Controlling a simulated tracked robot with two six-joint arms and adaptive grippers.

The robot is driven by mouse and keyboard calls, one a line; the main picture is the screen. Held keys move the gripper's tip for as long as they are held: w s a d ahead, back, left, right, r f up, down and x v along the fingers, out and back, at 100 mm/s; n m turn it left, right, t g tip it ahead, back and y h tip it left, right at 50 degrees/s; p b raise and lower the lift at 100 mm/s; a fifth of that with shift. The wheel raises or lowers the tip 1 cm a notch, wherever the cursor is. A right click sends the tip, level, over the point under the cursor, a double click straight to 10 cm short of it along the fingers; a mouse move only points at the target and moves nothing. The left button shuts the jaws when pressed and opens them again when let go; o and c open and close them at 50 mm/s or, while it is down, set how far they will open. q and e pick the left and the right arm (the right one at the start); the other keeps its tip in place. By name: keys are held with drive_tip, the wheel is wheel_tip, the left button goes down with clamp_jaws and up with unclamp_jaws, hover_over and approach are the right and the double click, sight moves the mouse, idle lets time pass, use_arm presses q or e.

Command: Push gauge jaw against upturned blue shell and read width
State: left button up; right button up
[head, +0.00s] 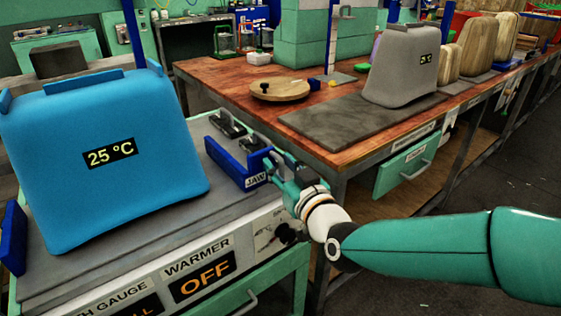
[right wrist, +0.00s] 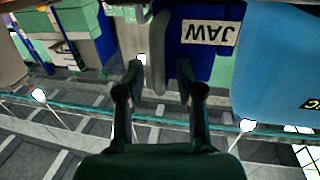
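The upturned blue shell (head: 105,190), marked 25 °C, stands on a grey plate at the left in the head view. The dark blue gauge jaw (head: 232,166), labelled JAW, stands to its right. The right wrist view shows the jaw (right wrist: 212,62) and the shell (right wrist: 282,65) with a narrow gap between them. My right gripper (head: 277,168) is at the jaw's right end. Its fingers (right wrist: 160,85) are apart, with a grey upright bar (right wrist: 160,45) seen between them; contact cannot be told. My left gripper is not in view.
A width gauge display (head: 137,308) is cut off at the bottom edge. The warmer sign (head: 205,285) reads OFF. A fixed blue stop (head: 13,238) is left of the shell. A wooden bench (head: 230,88) behind holds a grey shell (head: 398,70) and a round board (head: 280,90).

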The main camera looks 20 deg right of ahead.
drive_tip(key=shift+d, duration=0.1)
drive_tip(key=shift+c, duration=0.4)
clamp_jaws()
drive_tip(key=s+a, duration=0.1)
drive_tip(key=a, duration=0.1)
drive_tip(key=s+a, duration=0.1)
drive_tip(key=a, duration=0.2)
drive_tip(key=s+a, duration=0.1)
drive_tip(key=a, duration=0.2)
drive_tip(key=shift+a+r, duration=0.15)
drive_tip(key=shift+o, duration=0.4)
unclamp_jaws()
drive_tip(key=shift+w, duration=0.1)
